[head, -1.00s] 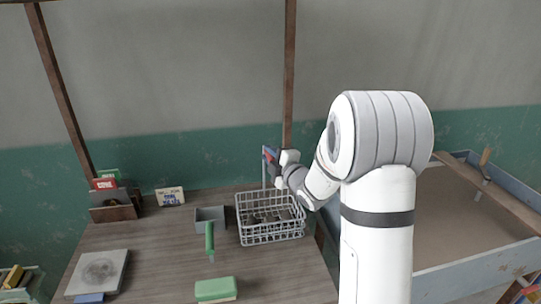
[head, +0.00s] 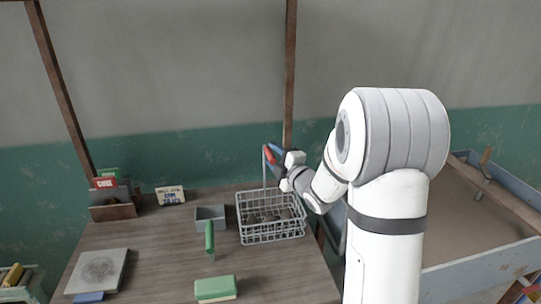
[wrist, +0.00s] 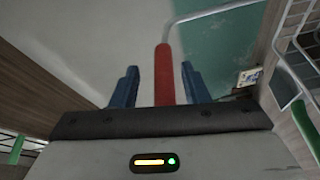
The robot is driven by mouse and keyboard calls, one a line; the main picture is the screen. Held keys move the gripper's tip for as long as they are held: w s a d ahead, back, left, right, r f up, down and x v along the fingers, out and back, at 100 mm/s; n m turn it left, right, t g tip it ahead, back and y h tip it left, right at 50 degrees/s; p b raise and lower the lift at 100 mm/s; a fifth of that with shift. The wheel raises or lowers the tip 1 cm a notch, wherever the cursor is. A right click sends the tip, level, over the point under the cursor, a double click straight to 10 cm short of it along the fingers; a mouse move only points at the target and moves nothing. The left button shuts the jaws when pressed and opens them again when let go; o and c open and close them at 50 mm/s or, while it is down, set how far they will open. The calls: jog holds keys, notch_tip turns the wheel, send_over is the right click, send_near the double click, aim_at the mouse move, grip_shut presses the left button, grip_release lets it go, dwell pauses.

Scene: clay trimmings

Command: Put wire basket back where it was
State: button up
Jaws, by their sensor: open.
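The grey wire basket (head: 270,232) stands on the wooden table, near its right back edge, with several dark lumps in it. Its tall wire handle rises at the back and ends in a red grip (head: 268,155). My gripper (head: 275,152) is at that grip, above the basket. In the wrist view the red grip (wrist: 164,75) lies between the two blue fingers of my gripper (wrist: 159,82), with a gap on each side. My gripper is open. Part of the basket's wire (wrist: 285,75) shows at the right edge of the wrist view.
A small grey tray (head: 210,224), a green-handled tool (head: 209,238) and a green block (head: 215,288) are left of the basket. A grey slab (head: 98,272) lies at the table's left. A blue-grey trough (head: 480,258) is at the right. The table's middle left is clear.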

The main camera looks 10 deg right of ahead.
jog(key=s+d+f+m+g+h+b, duration=0.1)
jog(key=s+d+f+m+g+h, duration=0.2)
jog(key=s+m, duration=0.45)
jog(key=s+d+f+m+g+h+b, duration=0.1)
jog(key=s+d+m+g+h, duration=0.3)
jog(key=s, duration=0.6)
jog(key=s+a+f+m+g, duration=0.1)
jog(key=s+a+m+g, duration=0.2)
jog(key=s, duration=0.6)
jog(key=s+a+f+m+g, duration=0.1)
jog(key=s+a+m+g, duration=0.3)
jog(key=s, duration=0.5)
jog(key=shift+a+m, duration=0.55)
jog(key=shift+m, duration=0.1)
jog(key=shift+f, duration=0.1)
